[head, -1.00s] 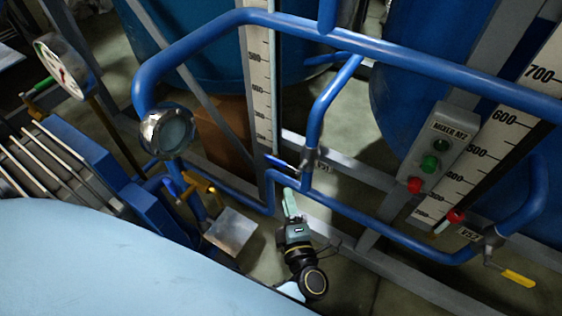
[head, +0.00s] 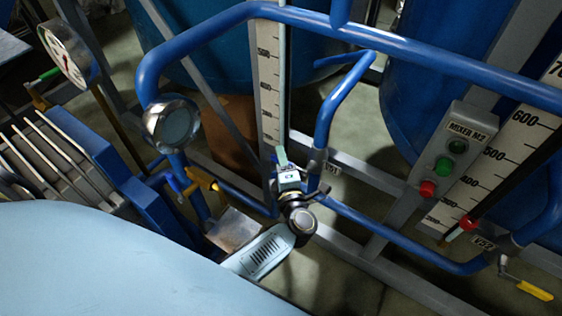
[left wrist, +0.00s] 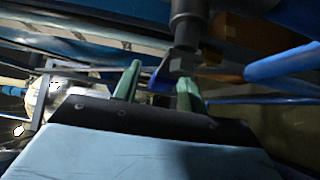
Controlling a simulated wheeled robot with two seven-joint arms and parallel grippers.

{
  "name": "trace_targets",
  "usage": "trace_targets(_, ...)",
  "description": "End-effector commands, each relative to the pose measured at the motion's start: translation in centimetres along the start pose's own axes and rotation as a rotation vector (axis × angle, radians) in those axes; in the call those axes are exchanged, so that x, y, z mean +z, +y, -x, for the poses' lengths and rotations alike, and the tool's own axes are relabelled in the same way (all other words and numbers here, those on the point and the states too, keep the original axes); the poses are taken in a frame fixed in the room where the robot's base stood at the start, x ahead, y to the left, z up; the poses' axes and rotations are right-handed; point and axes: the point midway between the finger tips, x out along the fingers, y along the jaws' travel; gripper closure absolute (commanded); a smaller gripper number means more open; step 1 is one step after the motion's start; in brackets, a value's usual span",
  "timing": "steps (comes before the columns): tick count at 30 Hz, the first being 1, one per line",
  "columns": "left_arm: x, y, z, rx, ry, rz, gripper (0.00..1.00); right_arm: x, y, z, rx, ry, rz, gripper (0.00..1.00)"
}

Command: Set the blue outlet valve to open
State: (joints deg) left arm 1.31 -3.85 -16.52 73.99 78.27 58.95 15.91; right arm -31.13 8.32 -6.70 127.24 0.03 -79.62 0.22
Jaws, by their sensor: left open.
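The outlet valve labelled V51 (head: 320,160) sits on the blue pipe in the middle of the head view. Its blue lever is hidden there behind my left gripper (head: 282,158). In the left wrist view the blue lever (left wrist: 160,82) shows between the two green fingertips of my left gripper (left wrist: 157,80), with the dark valve body (left wrist: 183,62) just above it. The gripper is open around the lever; I cannot tell whether a finger touches it. My right gripper is not in view.
Blue pipes (head: 400,48) run above and around the valve. A round gauge (head: 172,122) and a valve with a yellow handle (head: 202,180) are to the left. The Mixer M2 button box (head: 448,155) and valve V52's yellow lever (head: 534,290) are to the right.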

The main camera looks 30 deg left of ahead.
Motion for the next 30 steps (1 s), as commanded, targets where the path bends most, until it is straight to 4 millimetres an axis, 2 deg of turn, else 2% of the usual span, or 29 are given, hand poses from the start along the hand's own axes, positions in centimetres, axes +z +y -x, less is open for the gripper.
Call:
trace_targets(8, -0.01, 0.02, -0.18, 0.0, 0.0, 0.0, 0.58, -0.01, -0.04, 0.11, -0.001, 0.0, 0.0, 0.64)
trace_targets(18, 0.01, 0.02, -0.14, 0.0, 0.0, 0.0, 1.0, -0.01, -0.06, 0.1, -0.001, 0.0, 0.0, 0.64)
trace_targets(30, 0.04, 0.16, -0.1, 0.018, -0.001, -0.018, 1.0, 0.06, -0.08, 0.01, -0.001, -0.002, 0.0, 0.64)
